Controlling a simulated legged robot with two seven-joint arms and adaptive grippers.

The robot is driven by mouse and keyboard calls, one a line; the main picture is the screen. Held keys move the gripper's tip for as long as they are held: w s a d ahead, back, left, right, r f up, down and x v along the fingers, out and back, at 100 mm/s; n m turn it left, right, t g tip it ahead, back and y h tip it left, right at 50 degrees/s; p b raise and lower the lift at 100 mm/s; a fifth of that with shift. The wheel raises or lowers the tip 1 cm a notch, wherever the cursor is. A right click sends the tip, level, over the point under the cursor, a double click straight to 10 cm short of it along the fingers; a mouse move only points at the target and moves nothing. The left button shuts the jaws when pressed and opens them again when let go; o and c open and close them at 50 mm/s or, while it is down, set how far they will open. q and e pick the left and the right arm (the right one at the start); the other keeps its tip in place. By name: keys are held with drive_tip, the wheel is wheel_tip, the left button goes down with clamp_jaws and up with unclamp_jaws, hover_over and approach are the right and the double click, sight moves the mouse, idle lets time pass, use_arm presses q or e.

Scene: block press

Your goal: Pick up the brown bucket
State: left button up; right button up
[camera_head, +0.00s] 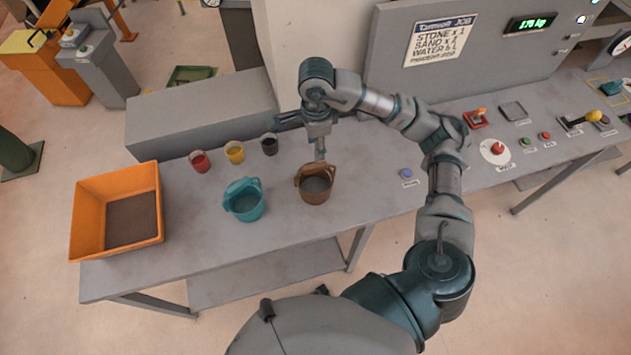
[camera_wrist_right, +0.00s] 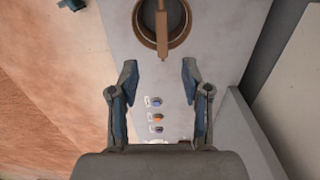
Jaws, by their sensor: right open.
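The brown bucket (camera_head: 316,196) stands upright on the grey table in the head view, with grey material inside. My right gripper (camera_head: 320,156) is just behind and above its rim, pointing down. In the right wrist view the bucket's brown handle (camera_wrist_right: 162,34) lies across its round opening, just ahead of the gap between the fingertips. My right gripper (camera_wrist_right: 158,72) is open there, with a finger on either side and nothing between the tips. I see no contact with the bucket. My left gripper is not in view.
A teal bucket (camera_head: 244,203) stands left of the brown one. Red (camera_head: 200,162), yellow (camera_head: 235,152) and black (camera_head: 269,144) cups stand behind it. An orange tray (camera_head: 87,220) is at the table's left end. A blue button (camera_head: 406,173) and a control panel lie to the right.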

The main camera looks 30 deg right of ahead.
hover_over(315, 165)
wheel_tip(315, 165, down, 5)
drive_tip(key=shift+s+a+r, duration=0.1)
drive_tip(key=shift+s, duration=0.05)
drive_tip(key=shift+a+f+p, duration=0.15)
drive_tip(key=shift+f+p, duration=0.15)
drive_tip(key=shift+f, duration=0.15)
drive_tip(key=f, duration=0.5)
drive_tip(key=shift+d+p, duration=0.35)
drive_tip(key=shift+p, duration=0.05)
drive_tip(key=shift+w+a, duration=0.15)
drive_tip(key=shift+w, duration=0.05)
clamp_jaws()
